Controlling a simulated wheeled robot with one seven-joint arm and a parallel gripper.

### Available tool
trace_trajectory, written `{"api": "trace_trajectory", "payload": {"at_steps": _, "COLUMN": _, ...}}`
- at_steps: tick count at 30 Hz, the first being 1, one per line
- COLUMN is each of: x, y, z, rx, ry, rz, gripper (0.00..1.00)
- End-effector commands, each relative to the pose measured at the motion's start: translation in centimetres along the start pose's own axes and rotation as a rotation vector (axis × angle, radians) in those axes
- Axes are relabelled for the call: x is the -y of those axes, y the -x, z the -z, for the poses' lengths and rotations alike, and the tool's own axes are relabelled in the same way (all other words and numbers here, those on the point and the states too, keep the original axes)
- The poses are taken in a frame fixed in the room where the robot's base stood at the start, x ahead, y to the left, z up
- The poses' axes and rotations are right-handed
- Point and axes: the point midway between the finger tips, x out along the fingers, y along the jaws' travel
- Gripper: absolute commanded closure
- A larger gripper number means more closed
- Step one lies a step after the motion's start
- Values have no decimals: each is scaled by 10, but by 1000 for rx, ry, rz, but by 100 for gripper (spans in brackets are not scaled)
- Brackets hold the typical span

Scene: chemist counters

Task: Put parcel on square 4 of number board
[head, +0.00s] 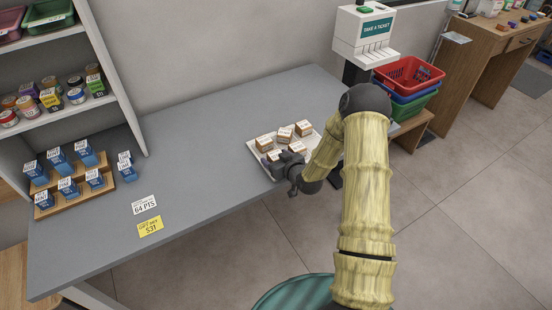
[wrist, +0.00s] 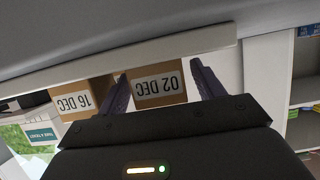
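Several small brown parcels with white date labels, one of them here (head: 285,134), stand on a white tray (head: 254,151) at the right end of the grey counter. My gripper (head: 291,187) is low at the tray's front edge. In the wrist view, which is upside down, my gripper (wrist: 161,80) has its fingers apart around a parcel labelled "02 DEC" (wrist: 158,97). A gap shows between that parcel and the right finger. A parcel labelled "16 DEC" (wrist: 84,105) stands beside the left finger. I cannot make out a number board with squares in either view.
The grey counter (head: 205,130) is clear in the middle. A white card (head: 145,205) and a yellow card (head: 150,227) lie at its left. Blue boxes on a wooden stepped stand (head: 75,195) and a shelf are farther left. A ticket machine (head: 366,35) and stacked baskets (head: 408,76) stand behind right.

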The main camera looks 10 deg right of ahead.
Motion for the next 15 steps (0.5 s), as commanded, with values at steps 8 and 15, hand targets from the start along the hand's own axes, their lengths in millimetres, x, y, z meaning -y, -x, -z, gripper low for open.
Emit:
{"api": "trace_trajectory", "payload": {"at_steps": 8, "x": 0, "y": 0, "z": 1, "rx": 0, "ry": 0, "rz": 0, "gripper": 33}}
{"api": "trace_trajectory", "payload": {"at_steps": 15, "x": 0, "y": 16, "z": 2, "rx": 0, "ry": 0, "rz": 0, "gripper": 33}}
